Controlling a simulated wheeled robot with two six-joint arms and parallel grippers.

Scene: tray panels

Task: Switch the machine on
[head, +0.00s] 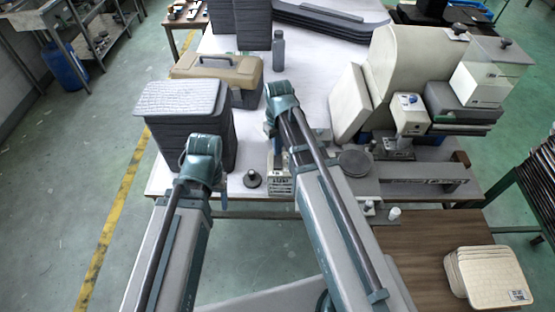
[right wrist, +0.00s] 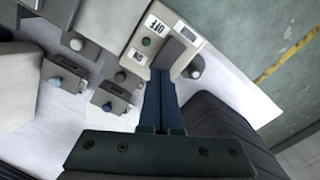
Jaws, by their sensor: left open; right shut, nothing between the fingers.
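In the head view the right wrist hides most of that spot. My left gripper (head: 222,194) is open and partly hidden by its own wrist, near the table's front left edge.
The big cream machine (head: 405,65) stands on the right of the white table. A stack of dark panels (head: 190,115) and a tan toolbox (head: 217,80) stand left. Small knobbed boxes (right wrist: 64,78) lie beside the switch box. A brown table (head: 430,260) is front right.

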